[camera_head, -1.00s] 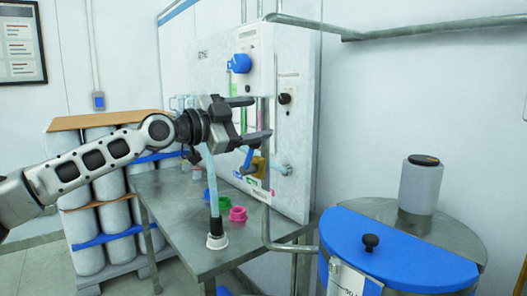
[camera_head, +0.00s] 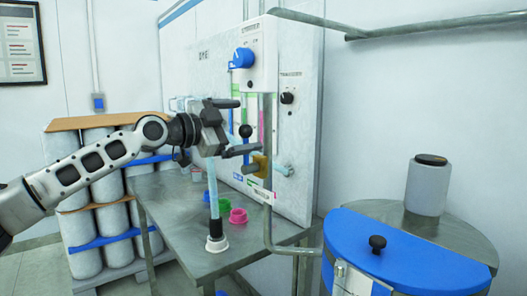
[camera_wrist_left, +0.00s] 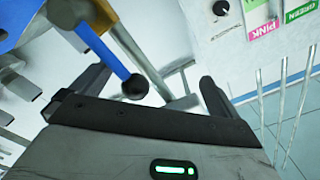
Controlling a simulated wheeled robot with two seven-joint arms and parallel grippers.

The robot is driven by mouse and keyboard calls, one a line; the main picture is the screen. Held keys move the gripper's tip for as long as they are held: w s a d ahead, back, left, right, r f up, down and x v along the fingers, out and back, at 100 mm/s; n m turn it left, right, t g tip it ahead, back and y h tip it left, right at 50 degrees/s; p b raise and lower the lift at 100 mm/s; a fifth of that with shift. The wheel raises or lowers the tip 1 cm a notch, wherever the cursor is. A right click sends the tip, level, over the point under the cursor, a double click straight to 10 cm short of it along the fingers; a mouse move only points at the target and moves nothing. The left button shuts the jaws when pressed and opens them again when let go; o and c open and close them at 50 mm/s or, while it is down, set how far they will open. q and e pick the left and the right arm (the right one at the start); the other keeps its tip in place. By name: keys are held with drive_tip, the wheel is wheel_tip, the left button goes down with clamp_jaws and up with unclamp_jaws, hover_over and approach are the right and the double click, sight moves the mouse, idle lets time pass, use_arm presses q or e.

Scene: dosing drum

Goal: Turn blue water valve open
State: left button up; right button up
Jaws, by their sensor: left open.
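The blue valve lever (camera_head: 249,146) has a black ball end and sits on a yellow-brass valve body (camera_head: 259,165) low on the white panel. In the head view it points up. In the left wrist view the blue lever (camera_wrist_left: 101,46) enters from the top left and its ball (camera_wrist_left: 135,86) shows between my fingers. My left gripper (camera_head: 248,127) is open and empty in front of the panel, one finger above the ball and one below it in the picture. I cannot tell whether a finger touches the lever. My right gripper is out of view.
A blue knob (camera_head: 242,58) and a black knob (camera_head: 287,97) are on the panel (camera_head: 303,150). Pink and green cups (camera_head: 238,215) stand on the metal table (camera_head: 188,232) below. A blue-lidded drum (camera_head: 400,255) is at the right, and a grey pipe runs along the panel's edge.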

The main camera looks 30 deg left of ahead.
use_arm(q)
drive_tip(key=shift+a+r, duration=0.15)
drive_tip(key=shift+a, duration=0.15)
drive_tip(key=shift+s+d+f+b, duration=0.2)
drive_tip(key=shift+d+f+b, duration=0.1)
drive_tip(key=shift+d+f, duration=0.3)
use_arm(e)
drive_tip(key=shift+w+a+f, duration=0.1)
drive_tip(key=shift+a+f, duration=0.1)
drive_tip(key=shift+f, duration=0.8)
use_arm(q)
drive_tip(key=shift+f, duration=0.1)
drive_tip(key=b+v, duration=0.7)
drive_tip(key=v, duration=0.2)
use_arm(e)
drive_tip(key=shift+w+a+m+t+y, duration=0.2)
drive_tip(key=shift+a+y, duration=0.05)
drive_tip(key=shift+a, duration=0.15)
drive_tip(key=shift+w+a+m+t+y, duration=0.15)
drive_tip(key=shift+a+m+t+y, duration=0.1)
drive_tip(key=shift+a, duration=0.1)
